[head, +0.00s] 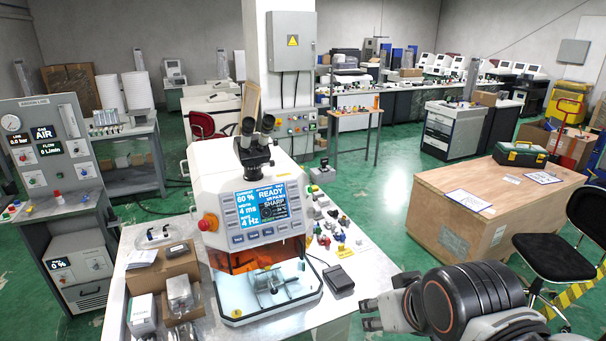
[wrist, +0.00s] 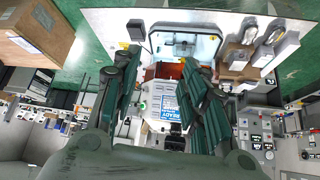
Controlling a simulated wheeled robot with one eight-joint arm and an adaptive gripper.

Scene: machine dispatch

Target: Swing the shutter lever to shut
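The white bench machine (head: 240,190) stands on the table, with a microscope eyepiece on top and a lit screen (head: 262,205) reading READY. An orange window (head: 260,257) covers its upper front opening, above a lit chamber holding a metal fixture (head: 272,280). I cannot make out the shutter lever for certain in either view. My gripper (head: 371,314) is at the lower right in the head view, right of the machine and apart from it. In the wrist view, my gripper (wrist: 160,58) has its two dark fingers spread and empty, with the machine (wrist: 160,97) upside down between and beyond them.
Cardboard boxes (head: 164,268) crowd the table left of the machine. A black pedal (head: 338,279) and several small coloured parts (head: 325,232) lie to its right. A gas panel (head: 45,150) stands at far left. A wooden crate (head: 440,205) stands right, with open green floor between.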

